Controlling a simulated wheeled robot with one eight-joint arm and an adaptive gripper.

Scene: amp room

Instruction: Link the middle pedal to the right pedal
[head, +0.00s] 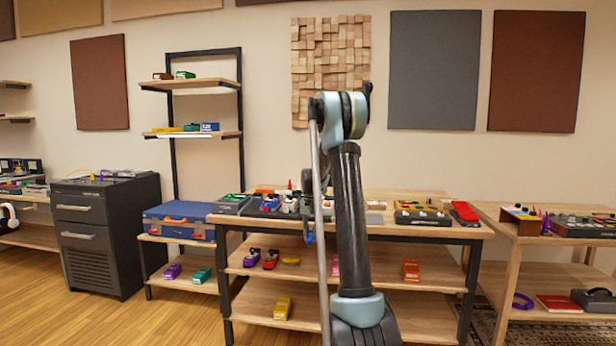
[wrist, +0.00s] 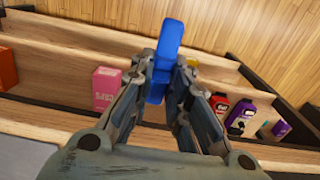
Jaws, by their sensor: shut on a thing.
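My gripper (wrist: 165,78) is shut on a blue piece (wrist: 168,42) in the wrist view, with a finger on each side of it. The blue piece looks like a curved link or cable; its full shape is not clear. In the head view the blue piece (head: 309,238) shows small at the table's front edge, and my arm hides most of the gripper. On the table top, left of my arm, stand a blue pedal (head: 269,204) and a whitish pedal (head: 290,205) close together. My arm covers what is right of them, so I cannot tell which are the middle and right pedals.
The wooden table (head: 440,229) has lower shelves with a pink box (wrist: 106,88), an orange box (head: 411,270) and a yellow pedal (head: 282,308). A black unit (head: 422,216) and a red pedal (head: 464,212) stand at the table's right. A blue case (head: 180,219) is at left.

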